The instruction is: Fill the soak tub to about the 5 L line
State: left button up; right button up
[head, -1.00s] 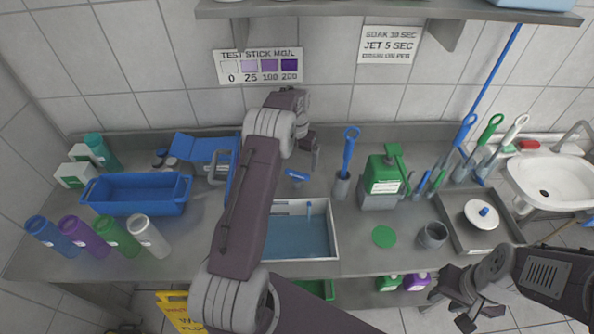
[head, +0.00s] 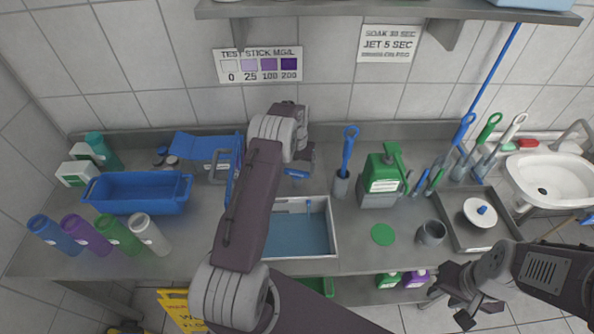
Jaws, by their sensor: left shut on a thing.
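A blue rectangular tub (head: 137,207) stands on the left of the steel counter; its inside looks blue, and I cannot read a line or see a water level in it. My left gripper (head: 300,172) is low over the back middle of the counter, partly hidden by my own arm. It is shut at a small blue handle (head: 297,173), most of which the gripper covers; the contact is hard to make out. My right gripper (head: 467,308) hangs in front of the counter's right end, apart from everything, its fingers looking spread and empty.
A grey-walled tray with a blue floor (head: 333,228) sits in front of my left gripper. A blue brush in a holder (head: 341,183) and a green jug (head: 382,180) stand right of it. Several bottles (head: 120,236) line the front left. A white sink (head: 550,185) is far right.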

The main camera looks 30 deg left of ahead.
pick_arm(q)
jog(key=shift+f+n, duration=0.2)
jog(key=shift+n, duration=0.5)
jog(key=shift+r+n+b, duration=0.2)
jog(key=shift+n+b, duration=0.2)
jog(key=shift+n, duration=0.7)
pick_arm(e)
jog(key=shift+f, duration=0.8)
pick_arm(q)
jog(key=o, duration=1.2)
jog(key=shift+c, duration=0.2)
jog(key=shift+r, duration=0.3)
notch_tip(320, 180, up, 8)
jog(key=shift+r+b, duration=0.25)
jog(key=shift+b, duration=0.75)
pick_arm(e)
notch_tip(320, 180, down, 2)
